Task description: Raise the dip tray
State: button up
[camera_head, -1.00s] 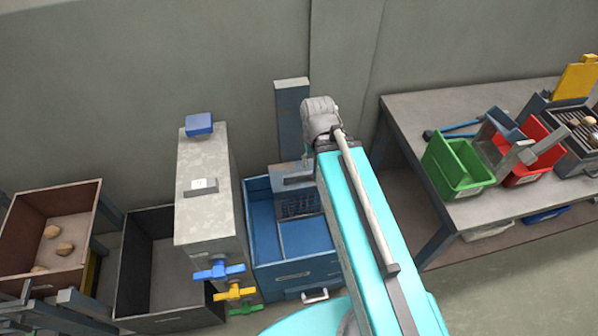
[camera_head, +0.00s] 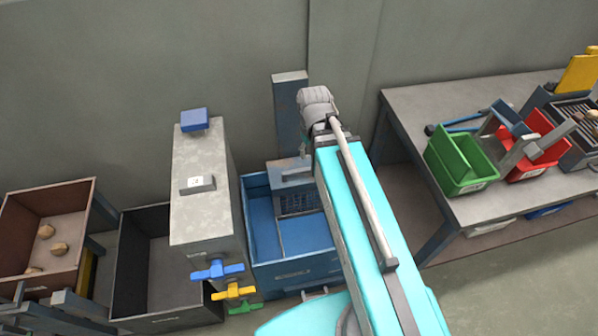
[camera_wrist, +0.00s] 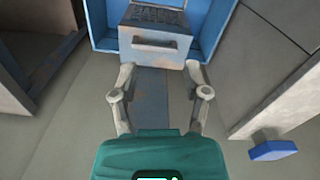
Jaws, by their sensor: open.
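The dip tray is a grey metal tray with a dark mesh (camera_head: 298,202) and a handled end plate (camera_wrist: 155,42). It sits inside the blue tank (camera_head: 292,272), at its back right in the head view. The tank's blue wall also shows at the top of the wrist view (camera_wrist: 100,28). My gripper (camera_wrist: 160,67) is open and empty. Its two fingers point towards the tray's handle, one on either side of it in the picture, with no clear contact. In the head view my arm hides most of the gripper and part of the tank.
A grey cabinet with a blue button (camera_head: 194,119) and blue, yellow and green valves (camera_head: 218,269) stands left of the tank. A blue-grey post (camera_head: 290,115) rises behind it. A bench (camera_head: 430,110) with green and red bins stands right. Dark and brown crates (camera_head: 75,205) stand left.

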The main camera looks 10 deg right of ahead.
aim_at(299, 170)
jog(key=w+f+n+b, duration=1.2)
jog(key=w+f+n, duration=0.1)
jog(key=w+n, duration=0.1)
jog(key=shift+a+f+n+b, duration=0.25)
jog(key=shift+a+n+b, duration=0.05)
jog(key=shift+n, duration=0.5)
jog(key=shift+f, duration=0.15)
notch_tip(299, 170, down, 14)
jog(key=b, duration=1.3)
jog(key=shift+r+b, duration=0.25)
jog(key=shift+b, duration=0.15)
grip_shut()
jog(key=shift+a, duration=0.1)
jog(key=shift+w+r, duration=0.1)
